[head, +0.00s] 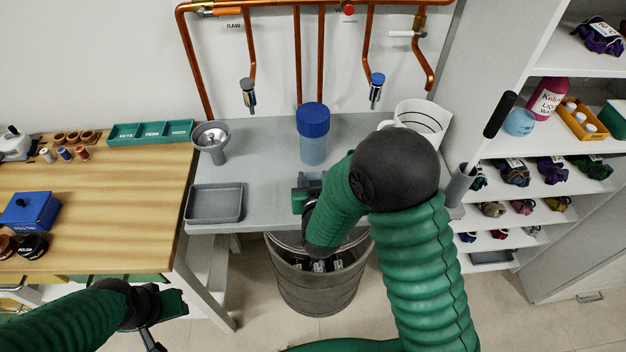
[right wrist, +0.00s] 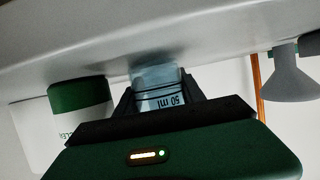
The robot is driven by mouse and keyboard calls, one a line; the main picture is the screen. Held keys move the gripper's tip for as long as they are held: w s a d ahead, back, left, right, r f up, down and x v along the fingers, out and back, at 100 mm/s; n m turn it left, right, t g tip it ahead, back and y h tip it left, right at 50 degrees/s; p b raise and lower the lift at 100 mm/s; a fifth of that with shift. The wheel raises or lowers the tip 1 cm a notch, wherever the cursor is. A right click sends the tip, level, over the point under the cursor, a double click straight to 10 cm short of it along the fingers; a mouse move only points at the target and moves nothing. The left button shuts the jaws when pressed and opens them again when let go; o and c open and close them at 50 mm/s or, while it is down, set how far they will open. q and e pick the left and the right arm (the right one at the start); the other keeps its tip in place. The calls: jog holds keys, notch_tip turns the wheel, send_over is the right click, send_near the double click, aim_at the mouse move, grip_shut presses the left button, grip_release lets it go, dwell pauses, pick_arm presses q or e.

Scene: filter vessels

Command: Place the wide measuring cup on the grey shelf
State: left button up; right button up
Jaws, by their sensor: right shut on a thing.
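My right gripper (head: 303,198) is at the front edge of the grey shelf (head: 265,180), mostly hidden behind my own forearm. In the right wrist view its fingers (right wrist: 160,98) are shut on a clear, pale blue measuring cup (right wrist: 160,88) marked 50 ml. The grey surface lies close to the cup there; I cannot tell whether they touch. The cup is not clearly visible in the head view. My left gripper (head: 158,318) is low at the front left, away from the shelf, and its opening is unclear.
A blue-lidded canister (head: 312,135), a funnel (head: 211,141), a grey tray (head: 214,204) and a white vessel (head: 428,118) stand on the shelf. Taps hang above. A bin (head: 318,288) is below the front edge. Bare shelf lies between tray and canister.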

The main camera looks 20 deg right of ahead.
jog(key=o, duration=1.4)
jog(key=shift+d+f, duration=0.1)
